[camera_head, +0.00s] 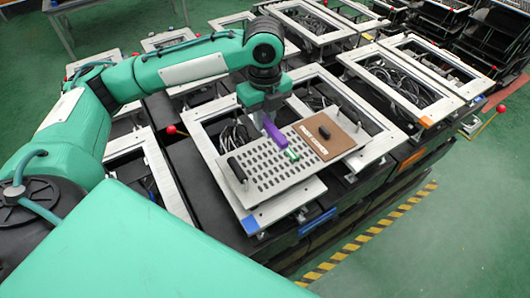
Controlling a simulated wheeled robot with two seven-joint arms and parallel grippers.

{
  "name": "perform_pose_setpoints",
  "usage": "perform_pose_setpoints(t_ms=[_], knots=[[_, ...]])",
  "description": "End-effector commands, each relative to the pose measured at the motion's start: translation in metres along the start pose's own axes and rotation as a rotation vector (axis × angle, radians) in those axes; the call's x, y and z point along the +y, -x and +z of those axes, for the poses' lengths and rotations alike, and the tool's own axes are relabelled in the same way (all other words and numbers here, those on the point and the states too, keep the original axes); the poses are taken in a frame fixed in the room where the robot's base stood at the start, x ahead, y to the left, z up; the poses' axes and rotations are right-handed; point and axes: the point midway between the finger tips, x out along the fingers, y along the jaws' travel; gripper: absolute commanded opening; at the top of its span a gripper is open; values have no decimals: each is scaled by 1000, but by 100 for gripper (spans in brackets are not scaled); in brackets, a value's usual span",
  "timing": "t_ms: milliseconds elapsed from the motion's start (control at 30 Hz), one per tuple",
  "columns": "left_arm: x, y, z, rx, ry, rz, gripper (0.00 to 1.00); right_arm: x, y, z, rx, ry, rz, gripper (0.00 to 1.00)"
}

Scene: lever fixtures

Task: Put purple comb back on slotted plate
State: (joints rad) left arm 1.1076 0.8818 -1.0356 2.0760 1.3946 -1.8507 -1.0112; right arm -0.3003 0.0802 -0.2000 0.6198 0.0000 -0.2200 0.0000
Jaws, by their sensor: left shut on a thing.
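The purple comb (274,132) is a small elongated piece at the tip of my left gripper (264,119), which is shut on it. My left arm comes in from the left and points the gripper down over the slotted plate (262,175). The plate is light grey with rows of dark slots and has a black handle at its left end. The comb is tilted over the plate's back edge. I cannot tell whether it touches the plate. My right gripper is not in view.
A small green piece (292,154) is on the plate beside the comb. Green floor is free at the lower right.

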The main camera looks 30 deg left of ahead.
Motion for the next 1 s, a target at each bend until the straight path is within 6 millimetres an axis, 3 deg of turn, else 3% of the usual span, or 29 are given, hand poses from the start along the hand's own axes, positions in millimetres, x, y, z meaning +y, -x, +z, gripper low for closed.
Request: perform_pose_setpoints(t_ms=[200, 400, 667, 900, 1000], knots=[[1, -58, 0, 2, 0, 5, 0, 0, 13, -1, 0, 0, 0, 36], [1, -97, 0, 0, 0, 1, 0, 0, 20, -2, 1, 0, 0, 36], [1, -117, 0, 0, -1, 1, 0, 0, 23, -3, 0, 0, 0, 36], [0, -149, 0, -1, 0, 0, 0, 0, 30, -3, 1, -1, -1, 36], [0, -150, 0, -1, -1, -2, 0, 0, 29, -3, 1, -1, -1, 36]])
